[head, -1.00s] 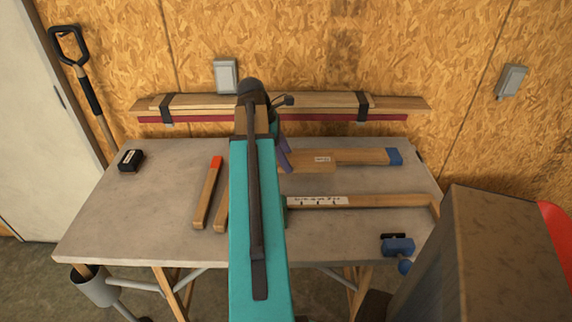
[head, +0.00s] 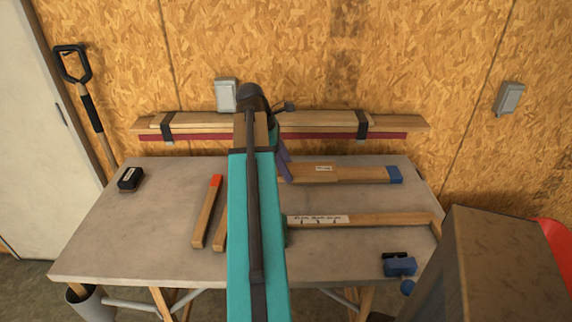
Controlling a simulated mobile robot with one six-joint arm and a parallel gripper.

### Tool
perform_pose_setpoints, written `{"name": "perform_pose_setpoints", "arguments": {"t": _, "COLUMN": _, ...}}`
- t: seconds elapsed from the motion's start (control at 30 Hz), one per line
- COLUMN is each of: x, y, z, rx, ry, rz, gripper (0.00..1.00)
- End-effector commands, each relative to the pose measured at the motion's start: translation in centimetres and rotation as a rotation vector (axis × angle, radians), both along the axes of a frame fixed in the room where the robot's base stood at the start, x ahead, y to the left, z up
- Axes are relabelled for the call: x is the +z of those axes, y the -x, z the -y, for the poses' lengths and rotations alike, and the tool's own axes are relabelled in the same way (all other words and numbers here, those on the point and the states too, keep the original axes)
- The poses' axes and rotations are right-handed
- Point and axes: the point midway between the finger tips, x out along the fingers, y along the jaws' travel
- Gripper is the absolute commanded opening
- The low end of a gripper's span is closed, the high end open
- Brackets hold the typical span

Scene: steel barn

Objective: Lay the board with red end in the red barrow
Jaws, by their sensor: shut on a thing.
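The board with red end (head: 208,211) lies on the left half of the bench, red tip toward the wall. My gripper (head: 285,166), mostly hidden behind my teal arm, shows purple jaw parts over the back of the bench. It is shut on a wooden piece with a small label (head: 323,168), which sticks out to the right. The left end of the held piece is hidden. A red curved edge (head: 555,245) at the far right appears to be the red barrow, mostly hidden.
The grey bench (head: 130,235) also bears a labelled long board (head: 380,219), a blue clamp (head: 400,266) and a black box (head: 130,178). Another board (head: 220,235) is partly behind my arm. Strapped boards (head: 400,124) line the wall. A shovel (head: 88,95) stands left.

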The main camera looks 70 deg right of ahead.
Motion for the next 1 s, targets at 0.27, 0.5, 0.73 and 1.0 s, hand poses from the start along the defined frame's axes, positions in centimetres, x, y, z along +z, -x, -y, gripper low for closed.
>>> {"name": "perform_pose_setpoints", "arguments": {"t": 0.27, "x": -0.1, "y": -1.0, "z": -0.3, "rx": 0.01, "ry": 0.0, "rz": 0.001, "gripper": 0.25}}
{"name": "perform_pose_setpoints", "arguments": {"t": 0.5, "x": -0.5, "y": -5.5, "z": -1.7, "rx": 0.049, "ry": -0.002, "rz": 0.005, "gripper": 0.25}}
{"name": "perform_pose_setpoints", "arguments": {"t": 0.73, "x": -1.1, "y": -11.8, "z": -4.4, "rx": 0.102, "ry": -0.004, "rz": 0.01, "gripper": 0.25}}
{"name": "perform_pose_setpoints", "arguments": {"t": 1.0, "x": -1.8, "y": -18.9, "z": -8.7, "rx": 0.163, "ry": -0.006, "rz": 0.015, "gripper": 0.25}}
